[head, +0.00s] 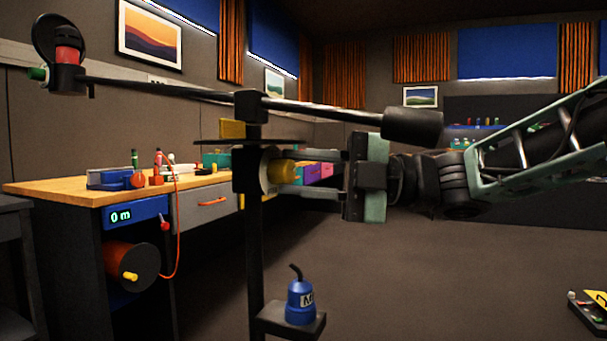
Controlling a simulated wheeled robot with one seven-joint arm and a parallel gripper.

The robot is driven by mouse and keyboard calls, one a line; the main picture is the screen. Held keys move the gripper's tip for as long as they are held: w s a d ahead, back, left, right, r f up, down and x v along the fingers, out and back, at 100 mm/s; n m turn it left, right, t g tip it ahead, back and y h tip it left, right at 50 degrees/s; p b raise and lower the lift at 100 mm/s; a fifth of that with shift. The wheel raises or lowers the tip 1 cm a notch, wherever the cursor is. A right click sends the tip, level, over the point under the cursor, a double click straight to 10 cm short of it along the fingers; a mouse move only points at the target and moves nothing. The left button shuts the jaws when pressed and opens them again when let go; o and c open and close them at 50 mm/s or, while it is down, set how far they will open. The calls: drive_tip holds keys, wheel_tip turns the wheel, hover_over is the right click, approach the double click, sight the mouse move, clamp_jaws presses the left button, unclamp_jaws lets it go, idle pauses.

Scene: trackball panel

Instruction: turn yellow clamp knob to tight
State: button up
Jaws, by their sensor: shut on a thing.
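The fingers partly cover the knob, and I cannot read any tight or loose mark. A long boom (180,88) crosses the top of the post, with a black cylinder (412,126) at its right end and a dark head with a red part (68,58) at its left end.
A wooden-topped workbench (60,188) with tools stands behind at left. A reel (131,267) and a "0 m" display (122,216) are on its front. A blue bottle-like object (300,302) stands on a low bracket of the post. Open floor lies to the right.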

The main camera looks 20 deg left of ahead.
drive_tip(key=shift+n, duration=0.3)
drive_tip(key=o, duration=0.7)
drive_tip(key=shift+d, duration=0.1)
drive_tip(key=p+v, duration=0.4)
drive_tip(key=v, duration=1.3)
drive_tip(key=shift+d+r, duration=0.15)
